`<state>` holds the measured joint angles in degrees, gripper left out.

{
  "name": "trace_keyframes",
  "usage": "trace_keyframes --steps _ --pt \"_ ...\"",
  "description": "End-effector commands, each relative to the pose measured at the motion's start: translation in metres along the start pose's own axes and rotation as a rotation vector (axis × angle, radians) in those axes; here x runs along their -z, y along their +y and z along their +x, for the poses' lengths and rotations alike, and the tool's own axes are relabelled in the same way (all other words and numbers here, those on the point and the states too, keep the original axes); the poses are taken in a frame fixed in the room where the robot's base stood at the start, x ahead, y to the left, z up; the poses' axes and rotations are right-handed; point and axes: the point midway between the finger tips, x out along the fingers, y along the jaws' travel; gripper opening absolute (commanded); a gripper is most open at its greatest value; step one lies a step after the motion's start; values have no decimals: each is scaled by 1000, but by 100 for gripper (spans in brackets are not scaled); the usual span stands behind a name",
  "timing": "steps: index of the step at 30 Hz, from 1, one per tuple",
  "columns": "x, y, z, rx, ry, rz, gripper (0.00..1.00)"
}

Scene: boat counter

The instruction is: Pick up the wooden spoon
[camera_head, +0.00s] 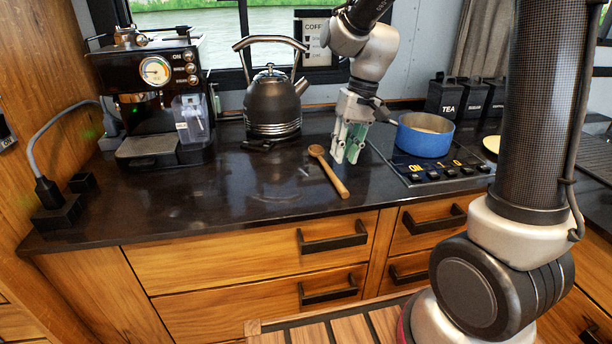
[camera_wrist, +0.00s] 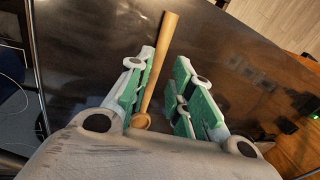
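The wooden spoon (camera_head: 330,172) lies on the dark counter, its round bowl toward the back and its handle toward the front edge. My gripper (camera_head: 348,146) points down just right of the spoon's bowl, close to the counter. In the wrist view the spoon (camera_wrist: 156,70) shows between the two green-padded fingers of my gripper (camera_wrist: 168,80), nearer the left finger. The fingers are apart, and a gap shows between the spoon and the right finger. I cannot tell whether the left finger touches the spoon.
A dark kettle (camera_head: 273,104) stands behind and left of the spoon. A coffee machine (camera_head: 158,90) is further left. A blue pot (camera_head: 425,136) sits on the hob (camera_head: 440,174) close to the right of my gripper. The counter left of the spoon is clear.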

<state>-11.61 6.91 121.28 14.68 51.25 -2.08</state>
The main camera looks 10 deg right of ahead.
Motion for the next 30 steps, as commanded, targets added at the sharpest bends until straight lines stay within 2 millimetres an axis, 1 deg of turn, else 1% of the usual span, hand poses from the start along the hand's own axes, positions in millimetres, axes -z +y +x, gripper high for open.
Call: trace_keyframes --steps 1,5,12,15,22,23,24,26,30 --pt "-1 0 7 -1 -5 -2 22" --pt "-2 0 23 -1 -4 -1 22" --pt "-4 -1 60 -2 -4 -1 22" --pt "-4 -1 68 -2 -2 -2 22" --pt "-4 -1 70 -2 -1 -2 22" --pt "-4 -1 70 -2 -1 -2 18" --pt "-4 -1 70 -2 -1 -2 11" --pt "-4 -1 70 -2 0 -2 0" --pt "-4 -1 69 -2 0 -2 0"
